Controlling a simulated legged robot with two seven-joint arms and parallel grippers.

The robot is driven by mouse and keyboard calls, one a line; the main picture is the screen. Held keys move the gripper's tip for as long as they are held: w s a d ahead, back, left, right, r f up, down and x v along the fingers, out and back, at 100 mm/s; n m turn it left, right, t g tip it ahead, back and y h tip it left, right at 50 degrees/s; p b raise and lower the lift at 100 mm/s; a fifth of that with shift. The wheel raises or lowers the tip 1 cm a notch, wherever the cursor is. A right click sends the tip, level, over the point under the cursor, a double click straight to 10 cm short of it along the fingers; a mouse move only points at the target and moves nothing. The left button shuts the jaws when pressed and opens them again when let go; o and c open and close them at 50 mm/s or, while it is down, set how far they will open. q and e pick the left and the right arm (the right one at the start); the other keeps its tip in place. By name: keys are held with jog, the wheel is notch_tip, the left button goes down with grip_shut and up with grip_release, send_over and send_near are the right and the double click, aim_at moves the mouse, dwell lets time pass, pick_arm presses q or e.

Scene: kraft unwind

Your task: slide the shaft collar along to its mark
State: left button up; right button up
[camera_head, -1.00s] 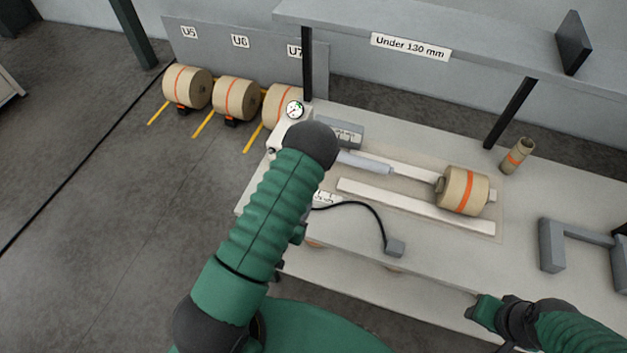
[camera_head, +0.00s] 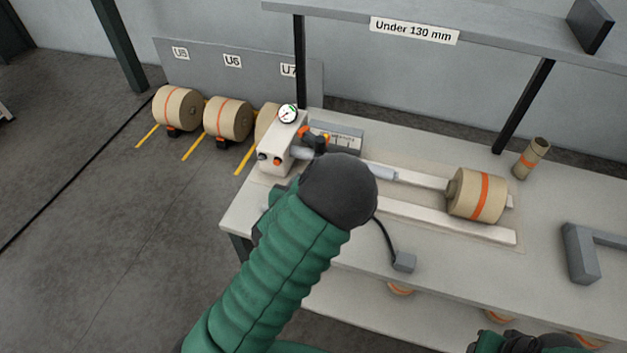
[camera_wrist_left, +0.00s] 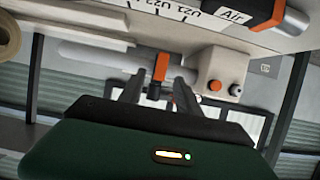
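In the left wrist view, the orange-banded shaft collar (camera_wrist_left: 161,67) sits on the pale shaft (camera_wrist_left: 95,57), near the white machine housing. My left gripper (camera_wrist_left: 158,82) has its two dark fingers apart, one on either side of the collar, and I see no clear grip. In the head view my green left arm hides this gripper and much of the shaft (camera_head: 382,172). My right gripper (camera_head: 490,343) shows only partly at the bottom edge; its fingers cannot be made out. I cannot pick out the mark.
The white housing (camera_head: 283,150) with a gauge stands at the bench's left end. A cardboard core (camera_head: 531,158) and a grey bracket (camera_head: 583,254) stand farther right. More rolls (camera_head: 228,119) sit on the floor.

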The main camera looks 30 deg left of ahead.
pick_arm(q)
jog(key=x, duration=0.7)
jog(key=shift+w+a, duration=0.2)
jog(key=shift+a, duration=0.05)
jog(key=shift+d, duration=0.1)
grip_shut()
dwell(0.9)
